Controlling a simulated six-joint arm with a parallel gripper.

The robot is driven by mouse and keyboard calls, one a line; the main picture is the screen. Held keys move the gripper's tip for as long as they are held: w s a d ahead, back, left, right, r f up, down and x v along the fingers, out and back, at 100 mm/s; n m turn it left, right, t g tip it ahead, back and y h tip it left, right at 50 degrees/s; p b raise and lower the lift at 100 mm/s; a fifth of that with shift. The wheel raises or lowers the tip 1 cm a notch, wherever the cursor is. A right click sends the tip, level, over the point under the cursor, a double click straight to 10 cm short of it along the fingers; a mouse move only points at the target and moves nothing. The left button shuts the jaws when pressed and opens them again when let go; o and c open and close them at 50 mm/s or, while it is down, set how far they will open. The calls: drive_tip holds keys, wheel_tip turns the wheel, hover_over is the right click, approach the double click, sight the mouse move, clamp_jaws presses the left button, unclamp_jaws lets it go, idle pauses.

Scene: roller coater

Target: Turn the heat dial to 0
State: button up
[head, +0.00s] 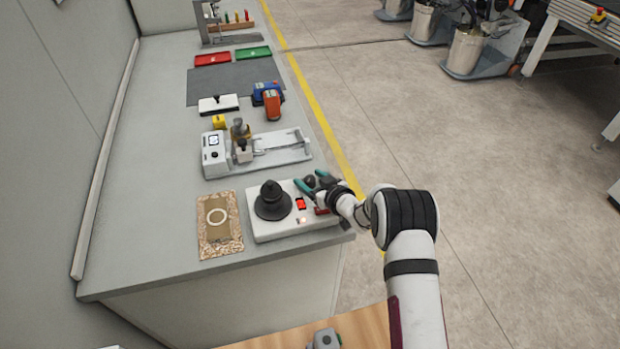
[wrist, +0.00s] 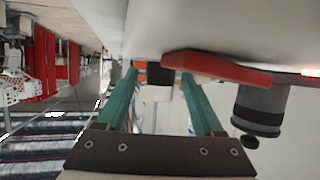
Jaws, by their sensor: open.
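The heat dial (head: 310,181) looks like a small dark knob at the right part of a white hotplate-like unit (head: 272,229); its setting cannot be read. My gripper (head: 314,181), with teal fingers, is open with one finger on either side of the knob.
A black stepped dome with a top knob (head: 272,200) stands on the unit, close to my fingers. A white-and-grey coater machine (head: 275,150) is behind. Open floor lies to the right.

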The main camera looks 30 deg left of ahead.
drive_tip(key=shift+w+a+f, duration=0.1)
drive_tip(key=shift+a, duration=0.1)
drive_tip(key=shift+c, duration=0.3)
clamp_jaws()
drive_tip(key=shift+d+n+g, duration=0.1)
drive_tip(key=shift+n+g, duration=0.2)
drive_tip(key=shift+g, duration=0.1)
drive_tip(key=shift+w+n+g+y, duration=0.1)
drive_tip(key=shift+n+g+y, duration=0.5)
drive_tip(key=shift+n+g, duration=1.9)
drive_tip(key=shift+g, duration=0.3)
